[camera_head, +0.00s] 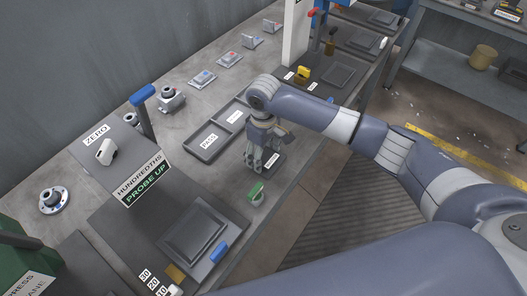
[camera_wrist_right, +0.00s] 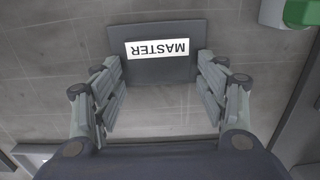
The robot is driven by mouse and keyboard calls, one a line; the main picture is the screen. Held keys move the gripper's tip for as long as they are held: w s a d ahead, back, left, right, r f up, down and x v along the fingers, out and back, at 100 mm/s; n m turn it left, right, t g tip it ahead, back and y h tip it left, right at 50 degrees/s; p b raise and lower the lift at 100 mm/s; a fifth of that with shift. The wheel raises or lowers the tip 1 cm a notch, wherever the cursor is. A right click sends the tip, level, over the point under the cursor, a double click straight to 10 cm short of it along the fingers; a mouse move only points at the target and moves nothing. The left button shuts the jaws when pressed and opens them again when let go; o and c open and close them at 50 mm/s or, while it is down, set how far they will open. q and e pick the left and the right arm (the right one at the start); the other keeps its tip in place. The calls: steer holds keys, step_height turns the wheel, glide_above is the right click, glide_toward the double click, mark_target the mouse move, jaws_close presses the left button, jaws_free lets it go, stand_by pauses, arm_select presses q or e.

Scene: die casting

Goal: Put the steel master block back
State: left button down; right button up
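My right gripper (camera_head: 256,165) points down over the bench, at a dark plate labelled MASTER (camera_head: 273,160). In the right wrist view the gripper (camera_wrist_right: 161,92) has its two fingers wide apart. The MASTER plate (camera_wrist_right: 120,68) lies just ahead of and between the fingertips, with its white label showing upside down. I see no block on the visible part of the plate. I cannot make out the steel master block in either view, and nothing is clearly held between the fingers. My left gripper is out of view.
A green-topped part (camera_head: 256,194) stands close to the gripper, by the bench's front edge. A divided grey tray (camera_head: 208,153) lies to the left. A probe display (camera_head: 142,181) and a dark plate (camera_head: 193,234) with a blue handle are nearer. A ZERO panel (camera_head: 83,157) is further left.

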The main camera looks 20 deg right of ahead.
mark_target(263, 156)
stand_by(0.3)
step_height(263, 156, up, 12)
steer(key=shift+r+b, duration=0.15)
steer(key=shift+b, duration=0.25)
stand_by(0.5)
